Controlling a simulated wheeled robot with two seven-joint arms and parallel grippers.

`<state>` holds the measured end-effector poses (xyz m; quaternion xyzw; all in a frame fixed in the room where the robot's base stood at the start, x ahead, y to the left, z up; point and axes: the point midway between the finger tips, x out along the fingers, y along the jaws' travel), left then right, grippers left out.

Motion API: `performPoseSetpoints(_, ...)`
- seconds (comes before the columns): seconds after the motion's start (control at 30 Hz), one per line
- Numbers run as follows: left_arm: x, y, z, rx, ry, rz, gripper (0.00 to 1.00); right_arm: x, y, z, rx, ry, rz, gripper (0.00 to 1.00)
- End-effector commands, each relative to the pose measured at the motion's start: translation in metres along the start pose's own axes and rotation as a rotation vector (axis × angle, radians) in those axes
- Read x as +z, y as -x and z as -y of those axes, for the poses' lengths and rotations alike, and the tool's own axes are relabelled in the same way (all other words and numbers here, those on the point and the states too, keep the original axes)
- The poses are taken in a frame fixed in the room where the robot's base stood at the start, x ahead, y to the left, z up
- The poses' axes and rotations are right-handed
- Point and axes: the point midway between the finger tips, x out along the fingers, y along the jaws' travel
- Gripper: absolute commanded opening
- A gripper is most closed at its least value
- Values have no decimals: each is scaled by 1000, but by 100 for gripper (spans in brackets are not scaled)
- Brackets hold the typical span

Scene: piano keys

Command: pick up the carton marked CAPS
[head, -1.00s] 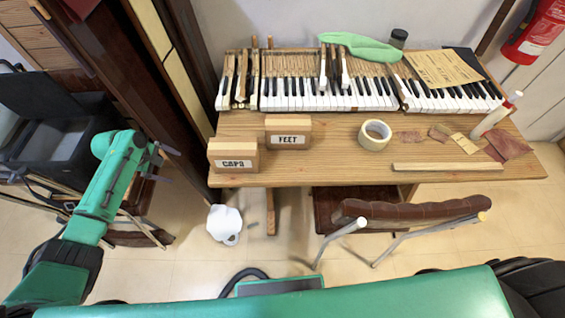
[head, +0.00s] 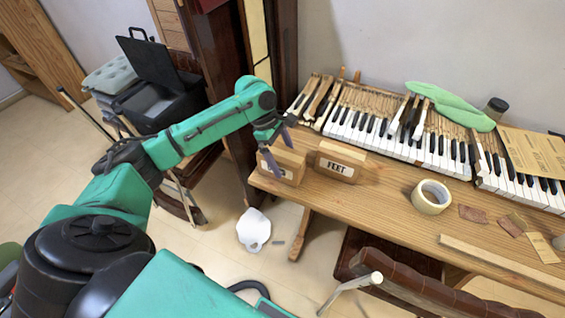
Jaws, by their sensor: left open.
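The CAPS carton (head: 292,163) is a small tan box at the near left corner of the wooden table. Its label is partly covered by my left gripper (head: 279,148). My left gripper is open, with its dark purple fingers pointing down over the carton. One finger passes in front of the carton's label side and the other shows above its back side. I cannot tell whether the fingers touch it. The matching FEET carton (head: 341,162) stands just to the right. My right gripper is not in view.
Piano keys (head: 395,135) run along the back of the table (head: 385,195), with loose key parts near the left end. A tape roll (head: 431,197) sits to the right of the cartons. A dark cabinet post is close on the left. A brown chair (head: 405,270) stands in front.

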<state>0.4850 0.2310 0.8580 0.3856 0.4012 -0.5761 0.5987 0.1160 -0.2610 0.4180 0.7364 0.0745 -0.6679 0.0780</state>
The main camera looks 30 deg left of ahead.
Motion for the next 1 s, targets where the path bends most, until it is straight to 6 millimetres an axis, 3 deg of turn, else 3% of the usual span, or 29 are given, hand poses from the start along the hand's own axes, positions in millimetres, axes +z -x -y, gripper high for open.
performPoseSetpoints(0.17,0,-19,0,1,0,-1,100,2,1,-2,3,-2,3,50)
performPoseSetpoints(1.0,-1,-20,-1,2,1,-1,100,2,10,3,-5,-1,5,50)
